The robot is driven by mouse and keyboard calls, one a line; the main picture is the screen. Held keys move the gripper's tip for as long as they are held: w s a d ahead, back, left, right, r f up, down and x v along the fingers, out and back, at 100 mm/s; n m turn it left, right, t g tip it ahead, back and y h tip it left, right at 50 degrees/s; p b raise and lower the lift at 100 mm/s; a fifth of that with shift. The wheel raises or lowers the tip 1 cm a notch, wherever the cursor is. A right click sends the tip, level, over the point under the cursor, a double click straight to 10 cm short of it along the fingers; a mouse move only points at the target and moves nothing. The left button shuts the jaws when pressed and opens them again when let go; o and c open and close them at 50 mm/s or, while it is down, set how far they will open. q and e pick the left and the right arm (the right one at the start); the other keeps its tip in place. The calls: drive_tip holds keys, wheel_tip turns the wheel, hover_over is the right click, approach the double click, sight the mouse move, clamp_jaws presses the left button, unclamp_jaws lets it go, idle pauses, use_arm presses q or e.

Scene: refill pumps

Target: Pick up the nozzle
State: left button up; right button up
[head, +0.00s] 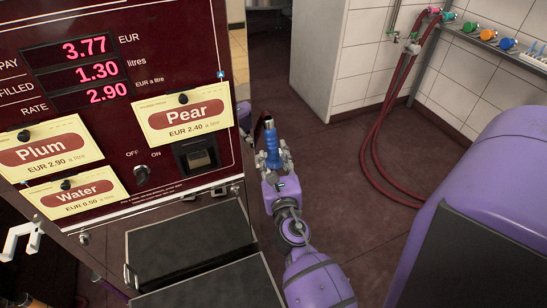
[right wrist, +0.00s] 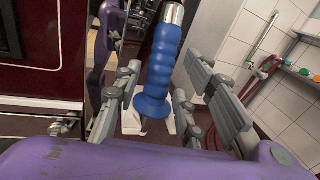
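The nozzle (head: 271,142) has a ribbed blue grip and stands roughly upright at the right side of the pump. In the right wrist view its blue grip (right wrist: 160,70) hangs between my fingers, with a metal part above and a flared lower end. My right gripper (head: 273,160) is around the grip. Its fingers stand wide apart on either side in the right wrist view (right wrist: 170,105), and they do not look closed on it. My left gripper is not clearly seen.
The dark red pump panel (head: 110,20) fills the left, with Plum (head: 45,150), Pear (head: 185,115) and Water (head: 78,195) plates. Black trays (head: 190,240) sit below. Red hoses (head: 385,125) hang by a white tiled wall. A shelf (head: 500,50) holds coloured nozzles or caps.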

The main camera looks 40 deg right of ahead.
sight(272, 146)
drive_tip(key=x, duration=0.5)
drive_tip(key=shift+r+p, duration=0.3)
drive_tip(key=shift+p, duration=0.1)
drive_tip(key=shift+w+d+f, duration=0.15)
drive_tip(key=shift+w+d, duration=0.1)
drive_tip(key=shift+w, duration=0.15)
clamp_jaws()
drive_tip(key=shift+s, duration=0.1)
